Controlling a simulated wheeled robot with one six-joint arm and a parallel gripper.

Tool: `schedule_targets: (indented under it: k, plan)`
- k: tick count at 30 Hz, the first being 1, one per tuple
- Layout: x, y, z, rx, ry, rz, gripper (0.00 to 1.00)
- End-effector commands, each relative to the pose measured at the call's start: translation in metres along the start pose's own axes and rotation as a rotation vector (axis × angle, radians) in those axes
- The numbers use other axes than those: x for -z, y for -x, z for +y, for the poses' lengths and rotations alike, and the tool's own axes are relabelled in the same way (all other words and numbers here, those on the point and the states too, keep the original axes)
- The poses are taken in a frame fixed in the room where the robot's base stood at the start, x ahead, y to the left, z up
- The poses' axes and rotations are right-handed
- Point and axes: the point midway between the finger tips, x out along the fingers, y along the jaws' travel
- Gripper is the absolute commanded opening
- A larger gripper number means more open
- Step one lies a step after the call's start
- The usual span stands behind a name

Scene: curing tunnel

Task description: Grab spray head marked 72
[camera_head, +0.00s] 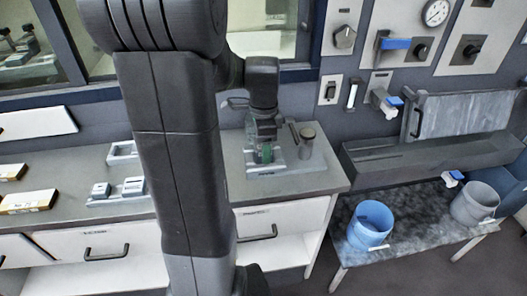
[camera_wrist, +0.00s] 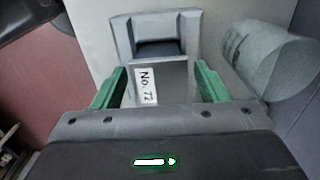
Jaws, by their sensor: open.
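The spray head marked No. 72 (camera_wrist: 175,80) is a grey block with a dark recess at its top and a white label on its front, in the middle of the wrist view. My gripper (camera_wrist: 158,88) is open, with one green finger on each side of the spray head. Small gaps seem to show between the fingers and the block. In the head view my gripper (camera_head: 264,153) is low over the grey stand at the right end of the counter, and it mostly hides the spray head there.
A grey cylinder (camera_wrist: 272,62) lies close to the right finger; in the head view a round metal piece (camera_head: 307,140) stands right of my gripper. Grey trays (camera_head: 122,152) with small blocks sit further left on the counter (camera_head: 330,178). A blue bucket (camera_head: 369,224) stands on a lower bench.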

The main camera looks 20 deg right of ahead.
Motion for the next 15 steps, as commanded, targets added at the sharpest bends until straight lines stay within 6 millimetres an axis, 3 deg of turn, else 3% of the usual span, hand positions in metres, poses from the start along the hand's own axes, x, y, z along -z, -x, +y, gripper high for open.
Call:
schedule_targets:
  k: [6,15]
  plan:
    - [0.0000,-0.0013,-0.0003,0.001,0.000,0.000,0.67]
    - [0.0001,-0.0006,-0.0005,0.002,0.000,0.001,0.10]
